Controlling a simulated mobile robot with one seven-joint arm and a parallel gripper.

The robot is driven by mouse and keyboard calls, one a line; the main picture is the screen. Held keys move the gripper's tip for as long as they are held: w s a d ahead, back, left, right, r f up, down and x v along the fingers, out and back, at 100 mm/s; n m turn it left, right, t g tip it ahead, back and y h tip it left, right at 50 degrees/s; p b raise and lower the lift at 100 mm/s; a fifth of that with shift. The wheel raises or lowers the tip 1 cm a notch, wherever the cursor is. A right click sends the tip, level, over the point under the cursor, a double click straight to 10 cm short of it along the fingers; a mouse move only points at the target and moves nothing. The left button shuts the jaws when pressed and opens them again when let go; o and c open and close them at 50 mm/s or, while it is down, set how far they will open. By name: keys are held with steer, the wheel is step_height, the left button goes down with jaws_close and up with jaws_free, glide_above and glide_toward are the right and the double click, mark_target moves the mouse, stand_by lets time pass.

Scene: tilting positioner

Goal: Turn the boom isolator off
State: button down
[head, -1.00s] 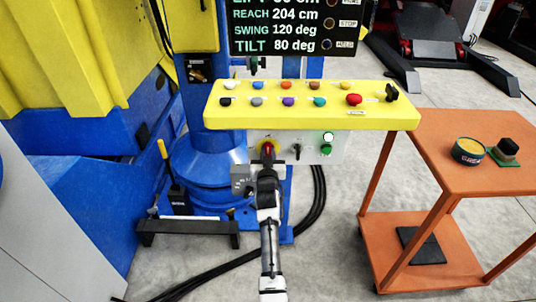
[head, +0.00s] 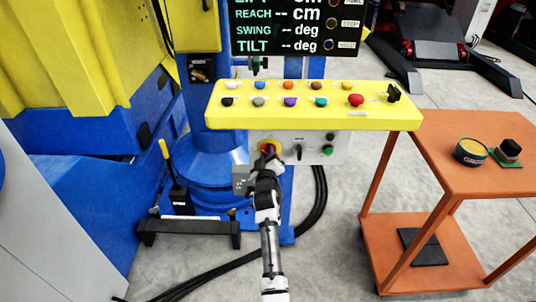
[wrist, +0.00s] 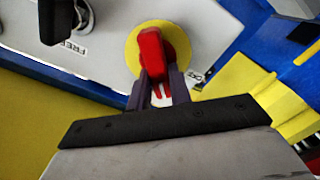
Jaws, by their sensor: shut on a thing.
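The boom isolator is a red rotary handle (wrist: 151,55) on a round yellow plate (wrist: 133,50), set in the light grey panel below the yellow console. In the head view the red handle (head: 268,148) is partly hidden by my gripper (head: 268,157). In the wrist view my gripper (wrist: 162,88) is shut on the lower part of the red handle, with a finger on each side. The display (head: 290,25) above shows dashes in place of its numbers.
The yellow console (head: 315,108) with several coloured buttons overhangs the panel. A black selector switch (head: 298,150) and a dark green lamp (head: 329,150) sit right of the isolator. An orange cart (head: 440,190) stands at right.

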steer(key=n, duration=0.2)
steer(key=n+p, duration=0.1)
steer(key=n, duration=0.1)
steer(key=shift+a+f+n, duration=0.15)
steer(key=shift+n, duration=0.15)
steer(key=shift+f+n+p, duration=0.15)
steer(key=shift+n+p, duration=0.25)
steer(key=shift+n, duration=0.85)
steer(key=shift+f+n+p, duration=0.15)
steer(key=shift+n+p, duration=0.25)
steer(key=shift+n, duration=0.85)
steer(key=c, duration=1.3)
jaws_free()
steer(key=shift+s+a+p, duration=0.1)
steer(key=shift+s+p, duration=3.25)
steer(key=shift+s, duration=3.6)
